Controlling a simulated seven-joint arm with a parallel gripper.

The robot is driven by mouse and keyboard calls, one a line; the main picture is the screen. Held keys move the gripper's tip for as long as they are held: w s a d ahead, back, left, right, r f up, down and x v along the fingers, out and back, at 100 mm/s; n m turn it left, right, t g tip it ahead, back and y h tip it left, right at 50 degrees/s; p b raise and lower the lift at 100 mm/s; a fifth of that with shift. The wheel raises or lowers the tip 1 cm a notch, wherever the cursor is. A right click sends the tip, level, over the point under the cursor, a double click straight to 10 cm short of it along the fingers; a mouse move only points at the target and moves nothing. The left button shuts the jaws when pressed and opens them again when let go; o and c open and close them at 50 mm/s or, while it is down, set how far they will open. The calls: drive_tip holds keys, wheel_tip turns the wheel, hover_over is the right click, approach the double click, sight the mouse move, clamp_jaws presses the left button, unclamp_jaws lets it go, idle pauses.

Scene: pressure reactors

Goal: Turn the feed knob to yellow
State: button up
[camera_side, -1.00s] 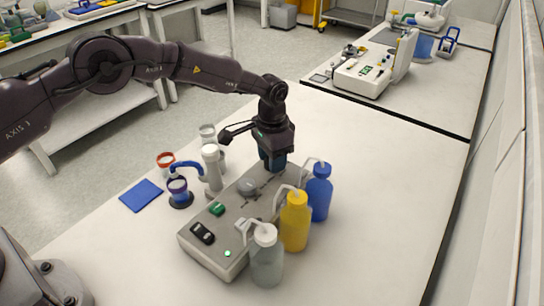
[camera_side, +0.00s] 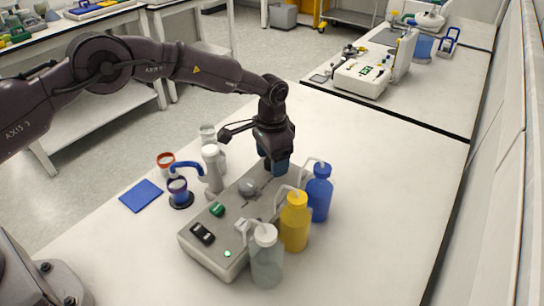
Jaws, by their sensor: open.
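The grey reactor box (camera_side: 215,250) stands on the white bench, with a round grey knob (camera_side: 247,187) on its top. I cannot tell if this is the feed knob or which colour it points to. A yellow bottle (camera_side: 295,222), a blue bottle (camera_side: 319,193) and a clear bottle (camera_side: 266,257) stand along the box's right side, with tubes bending toward it. My gripper (camera_side: 277,168) points down over the far end of the box, beyond the round knob. Its blue fingertips are close above the top surface, and what lies between them is hidden.
A green button (camera_side: 217,209), a black switch (camera_side: 202,233) and a small green light (camera_side: 227,254) are on the box's near part. The bench's right side is clear.

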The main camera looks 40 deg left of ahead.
wheel_tip(320, 180, up, 13)
idle(0.5)
idle(0.3)
